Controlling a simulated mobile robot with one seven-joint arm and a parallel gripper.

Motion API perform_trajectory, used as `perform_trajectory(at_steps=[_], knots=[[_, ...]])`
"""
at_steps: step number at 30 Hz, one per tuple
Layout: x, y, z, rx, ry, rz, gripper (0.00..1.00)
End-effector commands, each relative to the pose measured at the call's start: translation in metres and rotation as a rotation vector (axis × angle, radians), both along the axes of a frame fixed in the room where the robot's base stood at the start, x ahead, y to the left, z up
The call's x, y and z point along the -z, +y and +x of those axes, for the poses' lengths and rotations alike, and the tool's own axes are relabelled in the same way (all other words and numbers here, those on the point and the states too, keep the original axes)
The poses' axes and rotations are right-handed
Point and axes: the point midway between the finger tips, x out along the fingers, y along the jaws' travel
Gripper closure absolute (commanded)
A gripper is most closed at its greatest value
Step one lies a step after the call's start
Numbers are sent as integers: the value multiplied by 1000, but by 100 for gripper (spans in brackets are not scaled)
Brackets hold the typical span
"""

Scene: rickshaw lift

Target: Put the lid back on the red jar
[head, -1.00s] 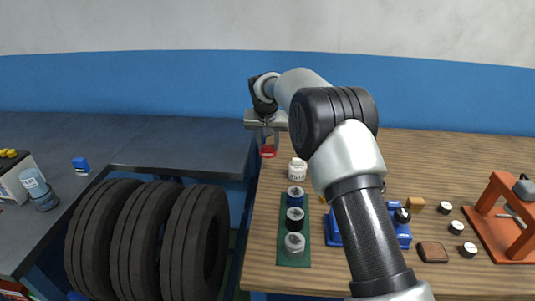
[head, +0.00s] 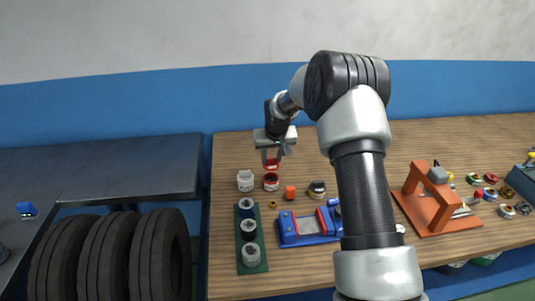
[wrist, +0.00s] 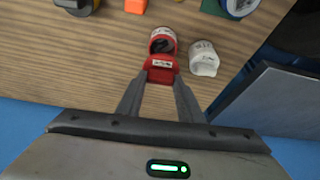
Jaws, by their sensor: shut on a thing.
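The red jar (head: 271,182) stands open on the wooden bench, with dark contents visible inside it in the wrist view (wrist: 162,42). My gripper (head: 272,160) is shut on the red lid (head: 272,165). The lid is held above the jar in the head view. In the wrist view the lid (wrist: 161,66) shows between the fingertips, overlapping the near side of the jar's image. I cannot tell the exact gap between lid and jar.
A white jar (head: 245,181) stands just left of the red jar. An orange block (head: 290,192) and another jar (head: 317,189) are to its right. A green strip with several jars (head: 250,256) and a blue-red device (head: 308,227) lie nearer. An orange press (head: 434,197) stands right.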

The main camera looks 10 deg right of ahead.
Motion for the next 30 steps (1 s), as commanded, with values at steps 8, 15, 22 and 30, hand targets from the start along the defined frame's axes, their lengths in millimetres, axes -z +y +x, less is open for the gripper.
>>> perform_trajectory(at_steps=[8,15,22,30], knots=[[28,0,0,0,1,0,88],[50,1,0,0,0,0,88],[55,0,0,0,-1,0,88],[54,0,0,0,0,0,88]])
